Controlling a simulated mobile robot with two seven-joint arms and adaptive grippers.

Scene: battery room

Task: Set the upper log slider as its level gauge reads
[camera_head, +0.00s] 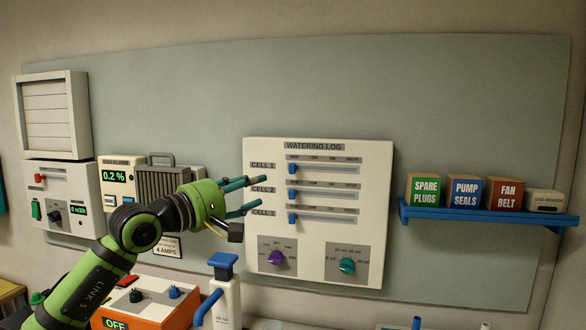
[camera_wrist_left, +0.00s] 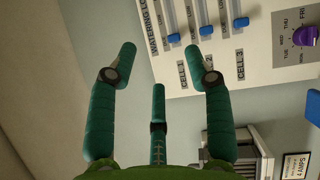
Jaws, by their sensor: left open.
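The white watering log panel (camera_head: 375,200) hangs on the wall, with three sliders in rows marked CELL 1, CELL 2 and CELL 3. The upper slider's blue knob (camera_head: 292,169) is at the left end of its track; the two lower knobs are also at the left. In the left wrist view the panel is turned sideways, and the upper knob (camera_wrist_left: 174,38) is nearest the WATERING heading. My left gripper (camera_head: 259,191) is open and empty, its fingers over the panel's left edge, left of the knobs. I cannot make out a cell level gauge.
Below the sliders are a purple dial (camera_head: 276,257) and a green dial (camera_head: 347,266). A blue shelf (camera_head: 480,217) with boxes stands to the right.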

